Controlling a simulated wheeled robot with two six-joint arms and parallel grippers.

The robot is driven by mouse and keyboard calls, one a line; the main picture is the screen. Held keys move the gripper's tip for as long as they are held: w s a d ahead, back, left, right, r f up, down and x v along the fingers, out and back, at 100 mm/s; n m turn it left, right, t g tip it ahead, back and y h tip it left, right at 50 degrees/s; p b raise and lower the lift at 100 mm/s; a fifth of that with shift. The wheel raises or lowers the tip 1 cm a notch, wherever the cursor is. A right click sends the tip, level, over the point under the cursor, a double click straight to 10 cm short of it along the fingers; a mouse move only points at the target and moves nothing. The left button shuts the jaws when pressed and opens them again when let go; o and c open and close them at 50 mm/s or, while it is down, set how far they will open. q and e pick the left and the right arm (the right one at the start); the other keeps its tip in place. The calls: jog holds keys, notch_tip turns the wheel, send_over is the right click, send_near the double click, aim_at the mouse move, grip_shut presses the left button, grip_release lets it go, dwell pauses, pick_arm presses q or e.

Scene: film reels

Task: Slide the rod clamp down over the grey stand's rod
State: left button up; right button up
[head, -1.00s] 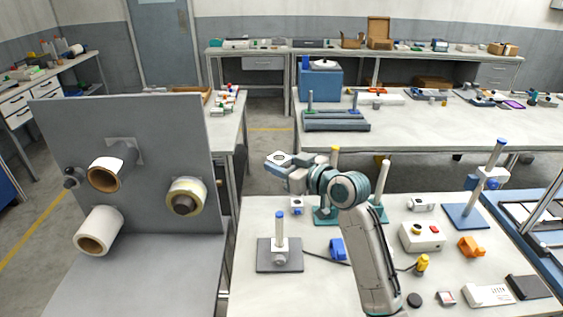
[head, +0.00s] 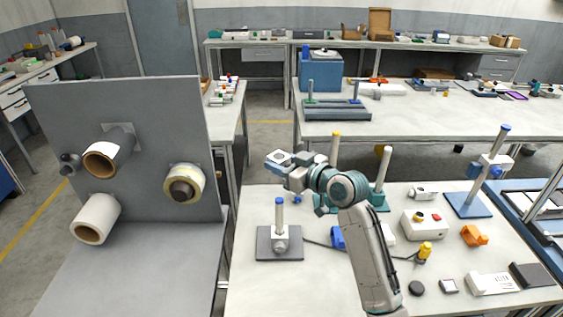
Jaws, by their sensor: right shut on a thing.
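The grey stand (head: 262,250) stands on the near table, with a pale upright rod (head: 279,221) tipped blue and a light grey fitting low on it. My right gripper (head: 284,164) is shut on the rod clamp (head: 277,157), a small pale block with blue on it. The clamp appears above the rod's tip in the picture, clear of it; its depth relative to the rod is hard to judge. The fingers hide part of the clamp. My left gripper is out of view.
Two teal stands with a yellow-tipped rod (head: 334,148) and a cream-tipped rod (head: 382,168) stand behind my right arm. A blue stand (head: 467,206) carries another clamp. A white box (head: 423,224) and an orange part (head: 474,235) lie right. A grey panel (head: 140,150) with reels stands left.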

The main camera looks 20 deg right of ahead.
jog(key=b, duration=0.3)
send_over(282, 217)
jog(key=shift+w+f, duration=0.2)
jog(key=shift+f, duration=1.95)
jog(key=shift+f+b, duration=1.7)
jog(key=shift+f, duration=0.8)
jog(key=shift+f+b, duration=1.85)
jog(key=shift+f, duration=0.7)
jog(key=shift+f+b, duration=1.9)
jog(key=shift+f, duration=0.6)
